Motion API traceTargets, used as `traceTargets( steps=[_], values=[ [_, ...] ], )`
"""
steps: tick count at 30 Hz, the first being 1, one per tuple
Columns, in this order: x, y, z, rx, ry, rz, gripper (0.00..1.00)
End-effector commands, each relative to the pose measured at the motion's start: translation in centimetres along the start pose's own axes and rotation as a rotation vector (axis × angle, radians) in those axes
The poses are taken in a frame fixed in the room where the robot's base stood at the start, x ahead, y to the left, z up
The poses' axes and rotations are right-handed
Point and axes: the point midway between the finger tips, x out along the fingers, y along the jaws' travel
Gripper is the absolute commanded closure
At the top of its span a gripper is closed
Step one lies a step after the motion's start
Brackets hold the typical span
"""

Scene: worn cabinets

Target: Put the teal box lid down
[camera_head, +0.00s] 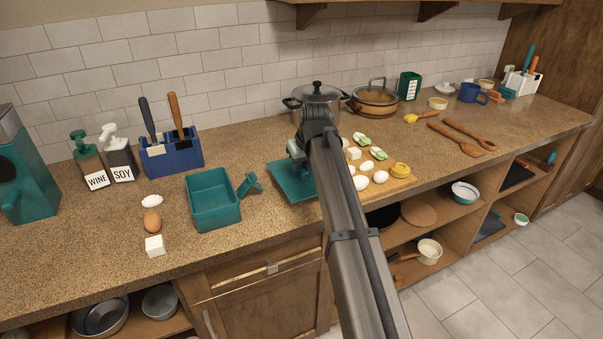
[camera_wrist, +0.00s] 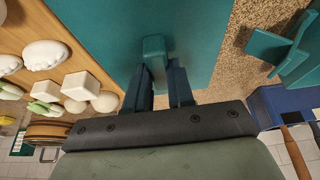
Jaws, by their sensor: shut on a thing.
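The teal box lid (camera_head: 290,182) is a flat square panel over the counter, between the teal box and the cutting board. It fills the upper middle of the wrist view (camera_wrist: 130,22). My gripper (camera_wrist: 160,78) is shut on the lid's small raised handle. In the head view my gripper (camera_head: 299,155) is above the lid, and my arm hides its right side. The lid looks level and at or close to the counter; I cannot tell whether it touches. The open teal box (camera_head: 214,222) stands upright to its left, apart from it.
A small teal stand (camera_head: 249,184) is between box and lid. A cutting board (camera_head: 396,184) with eggs and other food lies close on the right. A steel pot (camera_head: 318,95) stands behind. An egg (camera_head: 152,221) and white cube (camera_head: 155,246) lie left of the box.

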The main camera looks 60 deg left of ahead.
Motion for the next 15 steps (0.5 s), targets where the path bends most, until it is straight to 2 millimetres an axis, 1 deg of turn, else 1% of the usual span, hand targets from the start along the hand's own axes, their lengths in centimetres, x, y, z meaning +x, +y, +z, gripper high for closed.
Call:
traceTargets(
  steps=[3,6,15],
  values=[
    [1.5,0.0,0.7,0.000,-0.002,-0.001,1.00],
    [2.4,0.0,1.0,0.000,-0.001,0.000,1.00],
    [2.5,0.0,1.1,0.000,0.000,0.000,1.00]
  ],
)
